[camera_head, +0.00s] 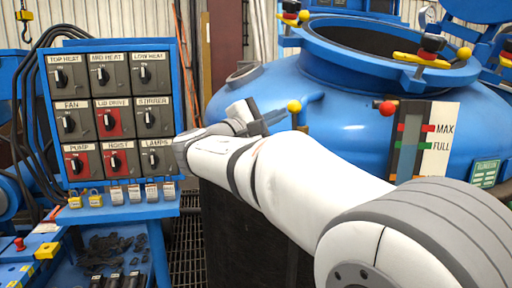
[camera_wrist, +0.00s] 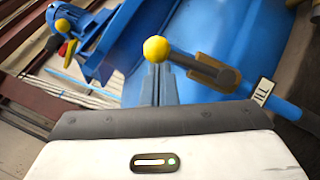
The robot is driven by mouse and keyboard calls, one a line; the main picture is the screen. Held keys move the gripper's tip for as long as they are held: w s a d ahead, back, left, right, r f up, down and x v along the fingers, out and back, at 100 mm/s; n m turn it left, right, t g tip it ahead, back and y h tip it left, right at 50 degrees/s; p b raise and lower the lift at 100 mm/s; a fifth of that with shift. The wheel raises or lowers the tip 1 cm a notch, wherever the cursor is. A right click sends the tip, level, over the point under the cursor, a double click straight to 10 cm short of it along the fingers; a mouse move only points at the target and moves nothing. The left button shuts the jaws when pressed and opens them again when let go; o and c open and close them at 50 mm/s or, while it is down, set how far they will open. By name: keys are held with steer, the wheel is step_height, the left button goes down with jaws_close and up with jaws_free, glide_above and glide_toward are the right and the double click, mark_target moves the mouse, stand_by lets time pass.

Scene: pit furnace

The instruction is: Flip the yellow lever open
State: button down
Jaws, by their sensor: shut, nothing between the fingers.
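The yellow lever's ball knob (camera_head: 294,107) shows in the head view in front of the blue vessel, just right of my gripper (camera_head: 282,116). In the wrist view the yellow ball (camera_wrist: 156,49) ends a lever arm that runs right to a brown and grey pivot piece on a blue pipe. My gripper (camera_wrist: 158,70) is shut and empty, its fingertips just below the ball in that view. I cannot tell whether the fingertips touch the ball. My arm hides part of the lever in the head view.
The blue vessel (camera_head: 330,122) with its open round rim fills the right side. A blue switch panel (camera_head: 178,55) with several knobs stands left. A red-knobbed gauge (camera_head: 408,135) marked MAX and FULL is on the vessel. Grated floor (camera_head: 190,240) shows between panel and vessel.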

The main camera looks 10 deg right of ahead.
steer(key=shift+s+d+r+m, duration=0.1)
steer(key=shift+s+d+m, duration=0.1)
steer(key=shift+m, duration=0.1)
stand_by(0.4)
steer(key=shift+w, duration=0.1)
steer(key=w+a+f+p+v, duration=0.1)
steer(key=w+p+v, duration=0.1)
steer(key=v, duration=1.1)
steer(key=shift+w+f, duration=0.2)
